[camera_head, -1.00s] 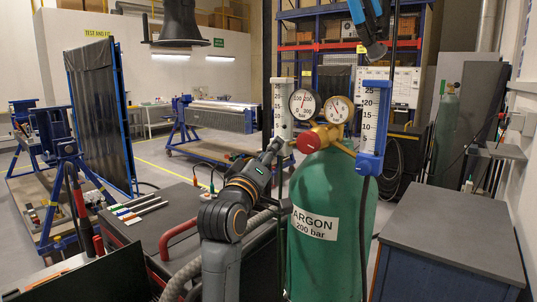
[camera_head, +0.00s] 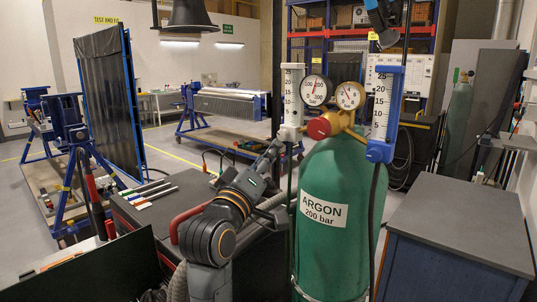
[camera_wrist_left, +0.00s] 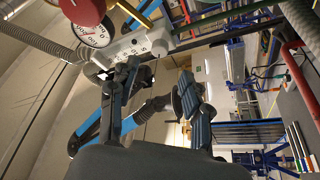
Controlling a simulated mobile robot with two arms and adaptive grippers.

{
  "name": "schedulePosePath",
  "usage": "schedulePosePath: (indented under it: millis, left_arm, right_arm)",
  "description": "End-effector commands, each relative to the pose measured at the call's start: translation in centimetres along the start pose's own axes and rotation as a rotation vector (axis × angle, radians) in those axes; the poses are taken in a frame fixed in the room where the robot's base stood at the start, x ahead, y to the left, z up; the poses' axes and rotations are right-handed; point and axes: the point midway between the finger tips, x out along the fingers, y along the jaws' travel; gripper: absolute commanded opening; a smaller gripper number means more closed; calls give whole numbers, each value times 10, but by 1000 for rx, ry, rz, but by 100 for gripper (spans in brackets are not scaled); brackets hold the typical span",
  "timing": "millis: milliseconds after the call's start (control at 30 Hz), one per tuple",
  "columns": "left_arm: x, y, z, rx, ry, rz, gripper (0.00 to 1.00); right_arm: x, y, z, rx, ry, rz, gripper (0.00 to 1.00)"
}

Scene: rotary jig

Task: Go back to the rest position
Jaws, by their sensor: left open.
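My left arm comes up from the lower middle of the head view. Its gripper (camera_head: 276,150) is beside the left flow tube (camera_head: 292,97), left of the red knob (camera_head: 319,128) on the argon cylinder (camera_head: 335,250). From this view I cannot tell if it touches anything. In the left wrist view the two dark fingers (camera_wrist_left: 158,82) stand apart with nothing seen between them. A gauge (camera_wrist_left: 92,35) and red knob (camera_wrist_left: 84,10) lie beyond them at upper left. My right gripper is not recognisable in either view.
Two pressure gauges (camera_head: 348,96) and a right flow tube (camera_head: 382,110) top the cylinder. A grey-topped cabinet (camera_head: 465,222) stands at right. A dark bench with coloured rods (camera_head: 155,196) is at left. Open floor (camera_head: 185,148) lies behind it.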

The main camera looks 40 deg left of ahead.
Motion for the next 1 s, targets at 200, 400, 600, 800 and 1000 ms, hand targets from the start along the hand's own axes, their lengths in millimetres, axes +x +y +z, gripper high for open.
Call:
schedulePosePath:
  millis: [200,400,600,800,1000]
  left_arm:
    - [0,0,0,0,0,0,48]
    - [0,-1,2,3,-3,-3,48]
    - [-14,-36,58,129,-150,-90,48]
    - [-78,-111,170,396,-499,-240,48]
    - [-186,-177,257,637,-891,-329,48]
  right_arm:
    - [0,0,0,0,0,0,76]
    - [0,0,0,0,0,0,76]
    - [0,0,0,0,0,0,76]
    - [0,0,0,1,0,0,76]
    - [0,0,0,1,0,-1,76]
